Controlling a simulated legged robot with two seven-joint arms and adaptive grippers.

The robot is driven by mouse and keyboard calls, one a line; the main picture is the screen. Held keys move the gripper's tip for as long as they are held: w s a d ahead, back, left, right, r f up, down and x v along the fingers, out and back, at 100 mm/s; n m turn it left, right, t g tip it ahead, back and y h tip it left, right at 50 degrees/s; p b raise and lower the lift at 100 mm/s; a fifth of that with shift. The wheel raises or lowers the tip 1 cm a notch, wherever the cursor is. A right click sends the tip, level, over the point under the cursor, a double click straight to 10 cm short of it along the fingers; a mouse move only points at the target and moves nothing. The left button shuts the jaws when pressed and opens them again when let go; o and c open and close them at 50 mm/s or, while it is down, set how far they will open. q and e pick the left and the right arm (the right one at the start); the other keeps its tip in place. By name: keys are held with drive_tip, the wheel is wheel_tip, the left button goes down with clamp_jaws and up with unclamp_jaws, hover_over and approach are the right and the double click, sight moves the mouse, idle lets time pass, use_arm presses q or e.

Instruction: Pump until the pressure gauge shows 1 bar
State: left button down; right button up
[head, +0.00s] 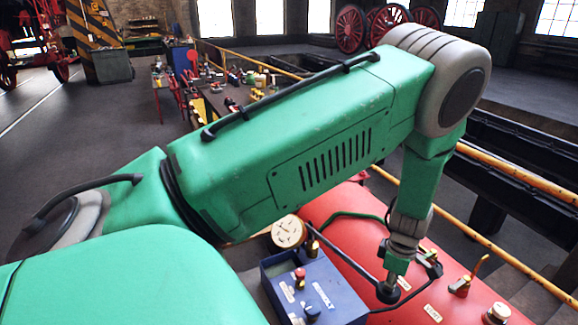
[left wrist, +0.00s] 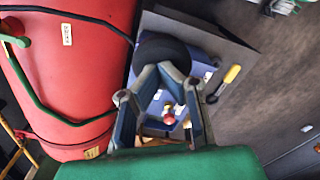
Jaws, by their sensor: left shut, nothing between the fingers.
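The pressure gauge (head: 288,232), round with a cream face, stands at the back corner of a blue box (head: 325,285). Its reading is too small to make out. A black lever (head: 345,250) runs from beside the gauge down to a dark round knob (head: 388,293). My left gripper (head: 391,279) is right at this knob, pointing down, with its fingertips largely hidden in the head view. In the left wrist view the left gripper (left wrist: 170,70) is shut and empty, with its fingertips against or just over the dark knob (left wrist: 165,48); contact is unclear. My right gripper is not in view.
The blue box carries a red button (head: 299,273) and a dark knob (head: 312,311). A red tank (head: 450,290) with small valves and a black hose lies beside it. Yellow railings (head: 500,255) border a pit at the right. A cluttered workbench (head: 225,98) stands behind.

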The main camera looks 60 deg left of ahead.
sight(388, 292)
use_arm(q)
drive_tip(key=shift+s+d+f+b, duration=0.1)
drive_tip(key=shift+f+b, duration=0.85)
drive_tip(key=shift+f, duration=0.65)
drive_tip(key=shift+f+b, duration=2)
drive_tip(key=shift+f, duration=1.15)
drive_tip(key=r+p, duration=0.4)
drive_tip(key=r, duration=0.1)
drive_tip(key=r+p, duration=0.4)
drive_tip(key=r, duration=0.2)
drive_tip(key=shift+a+r, duration=0.2)
drive_tip(key=shift+r, duration=0.05)
drive_tip(key=shift+d+r, duration=0.1)
drive_tip(key=shift+r, duration=0.15)
drive_tip(key=shift+d, duration=0.1)
drive_tip(key=shift+a+f, duration=0.1)
drive_tip(key=shift+a, duration=0.1)
drive_tip(key=shift+a+r, duration=0.1)
drive_tip(key=shift+r, duration=0.5)
drive_tip(key=shift+d+r, duration=0.15)
drive_tip(key=shift+r, duration=0.85)
drive_tip(key=shift+d+r, duration=0.1)
drive_tip(key=shift+r, duration=0.85)
